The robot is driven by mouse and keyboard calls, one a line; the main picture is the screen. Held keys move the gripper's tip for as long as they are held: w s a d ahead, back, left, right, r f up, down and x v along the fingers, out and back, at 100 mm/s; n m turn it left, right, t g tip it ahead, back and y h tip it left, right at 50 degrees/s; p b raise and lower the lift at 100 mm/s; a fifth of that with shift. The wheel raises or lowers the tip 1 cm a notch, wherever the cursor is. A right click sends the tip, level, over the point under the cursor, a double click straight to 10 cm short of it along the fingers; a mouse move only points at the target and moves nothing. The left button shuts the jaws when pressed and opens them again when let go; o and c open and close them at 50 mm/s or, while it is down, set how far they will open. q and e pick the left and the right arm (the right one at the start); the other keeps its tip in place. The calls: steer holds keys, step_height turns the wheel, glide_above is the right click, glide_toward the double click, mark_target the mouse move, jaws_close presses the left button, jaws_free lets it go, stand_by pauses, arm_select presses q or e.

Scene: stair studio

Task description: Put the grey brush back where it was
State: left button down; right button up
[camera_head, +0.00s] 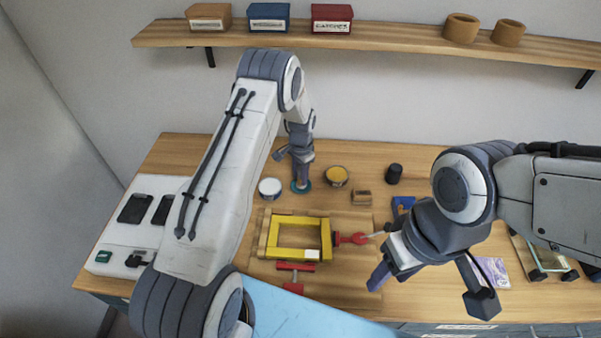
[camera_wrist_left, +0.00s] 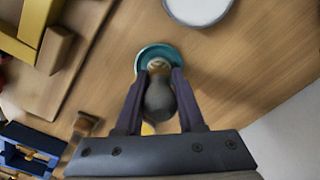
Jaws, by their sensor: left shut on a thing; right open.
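The grey brush (camera_wrist_left: 160,98) is between the fingers of my left gripper (camera_wrist_left: 157,75) in the left wrist view, its rounded grey end toward the camera. Beyond it is a round teal dish or holder (camera_wrist_left: 143,54). In the head view my left gripper (camera_head: 301,180) points down right over the teal dish (camera_head: 295,190) on the table, and the brush is hidden there. I cannot tell whether the brush touches the dish. My right gripper (camera_head: 428,292) is open and empty above the table's front right.
A white-topped tin (camera_head: 269,187) and a yellow tin (camera_head: 336,176) flank the dish closely. A wooden block (camera_head: 362,199), a dark cylinder (camera_head: 394,173) and a blue object (camera_head: 403,203) are to the right. A yellow frame (camera_head: 275,239) lies in front. A shelf (camera_head: 380,40) runs above.

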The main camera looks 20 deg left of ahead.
arm_select(q)
steer(key=shift+f, duration=0.2)
steer(key=c, duration=0.5)
jaws_free()
steer(key=shift+r, duration=0.1)
